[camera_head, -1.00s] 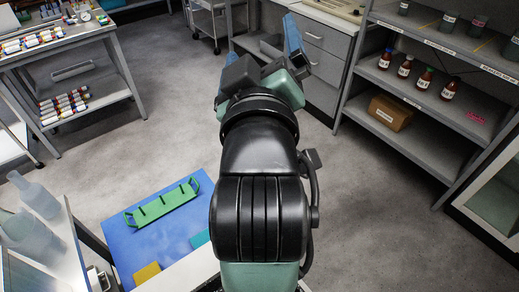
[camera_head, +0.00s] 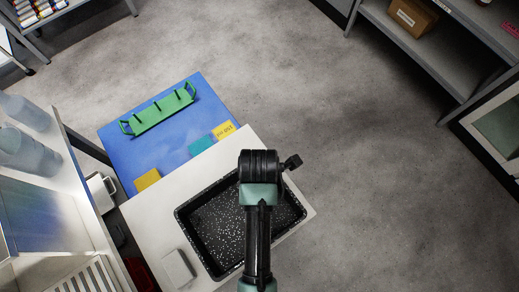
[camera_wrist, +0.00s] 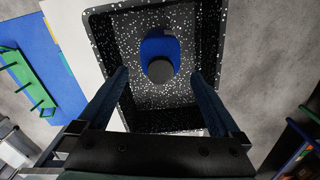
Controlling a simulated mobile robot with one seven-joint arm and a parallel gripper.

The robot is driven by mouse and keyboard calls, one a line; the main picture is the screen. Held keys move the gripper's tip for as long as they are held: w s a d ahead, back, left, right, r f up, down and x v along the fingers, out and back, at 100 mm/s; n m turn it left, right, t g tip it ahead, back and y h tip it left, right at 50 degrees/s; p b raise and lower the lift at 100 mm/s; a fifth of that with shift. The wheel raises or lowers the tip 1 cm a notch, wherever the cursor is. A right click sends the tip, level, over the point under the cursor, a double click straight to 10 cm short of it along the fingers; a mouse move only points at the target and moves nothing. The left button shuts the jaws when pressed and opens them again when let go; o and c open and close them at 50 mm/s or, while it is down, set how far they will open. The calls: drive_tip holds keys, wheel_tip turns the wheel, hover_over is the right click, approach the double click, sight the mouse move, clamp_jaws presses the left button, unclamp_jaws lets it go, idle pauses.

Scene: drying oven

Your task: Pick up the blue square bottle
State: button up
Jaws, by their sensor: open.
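The blue square bottle (camera_wrist: 160,44) with a dark round cap (camera_wrist: 160,70) stands in a black, white-speckled tray (camera_wrist: 208,22) in the wrist view. My gripper (camera_wrist: 160,75) is open, with one finger to the left of the bottle and one to the right. The fingers appear apart from the bottle, and nothing is held. The same tray (camera_head: 208,232) lies on the white table in the head view. The bottle and my gripper do not show there; my arm covers part of the tray.
A green rack (camera_head: 160,112) sits on a blue mat (camera_head: 128,152) beyond the tray, with yellow and teal notes nearby. The tray's raised walls surround the bottle. Clear bottles (camera_head: 28,150) stand on a shelf at left. The floor at right is clear.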

wheel_tip(320, 180, down, 8)
drive_tip(key=shift+r+b, duration=0.25)
drive_tip(key=shift+b, duration=0.15)
drive_tip(key=shift+d, duration=0.1)
drive_tip(key=shift+c, duration=0.3)
clamp_jaws()
